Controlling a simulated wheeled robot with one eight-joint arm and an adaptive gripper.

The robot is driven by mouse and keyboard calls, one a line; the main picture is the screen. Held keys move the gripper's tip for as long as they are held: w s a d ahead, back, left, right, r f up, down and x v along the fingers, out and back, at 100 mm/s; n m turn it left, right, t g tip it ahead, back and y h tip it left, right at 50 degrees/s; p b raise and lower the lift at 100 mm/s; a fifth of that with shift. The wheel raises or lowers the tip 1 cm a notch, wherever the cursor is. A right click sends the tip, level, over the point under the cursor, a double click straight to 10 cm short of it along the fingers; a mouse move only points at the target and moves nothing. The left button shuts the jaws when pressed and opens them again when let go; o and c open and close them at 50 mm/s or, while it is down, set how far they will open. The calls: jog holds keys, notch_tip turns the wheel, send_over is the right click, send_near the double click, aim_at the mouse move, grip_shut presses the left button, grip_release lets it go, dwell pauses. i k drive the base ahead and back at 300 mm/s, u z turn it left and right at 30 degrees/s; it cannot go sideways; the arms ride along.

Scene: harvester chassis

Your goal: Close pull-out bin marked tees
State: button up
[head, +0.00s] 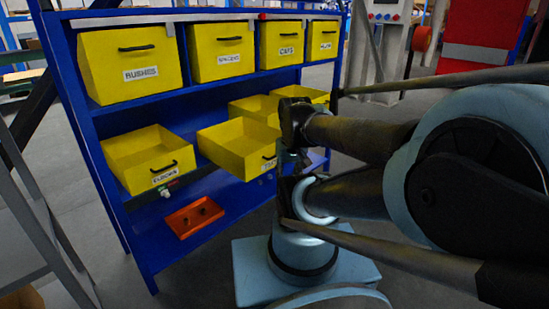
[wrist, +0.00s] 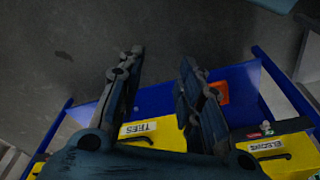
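The tees bin (head: 230,145) is a yellow open-topped bin in the lower row of a blue rack. It sticks out beyond its neighbours, and its inside looks empty in the head view. Its front, dark handle and label are partly hidden by my arm there. In the wrist view the TEES label (wrist: 138,128) shows upside down, with the handle beside it, partly covered by my gripper. My gripper (wrist: 161,57) is open, its two fingers apart with only grey floor between the tips. It is near the bin front; contact cannot be told.
The elbows bin (head: 150,155) stands left of the tees bin. Two more open bins (head: 255,105) (head: 302,92) are to the right. Closed-looking bins, including bushes (head: 130,62), fill the row above. An orange tray (head: 194,216) lies on the bottom shelf. Grey floor is clear in front.

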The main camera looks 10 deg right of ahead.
aim_at(245, 146)
jog(key=z, duration=0.05)
jog(key=k, duration=1.05)
jog(key=u, duration=0.8)
jog(key=i, duration=0.95)
jog(key=z, duration=0.25)
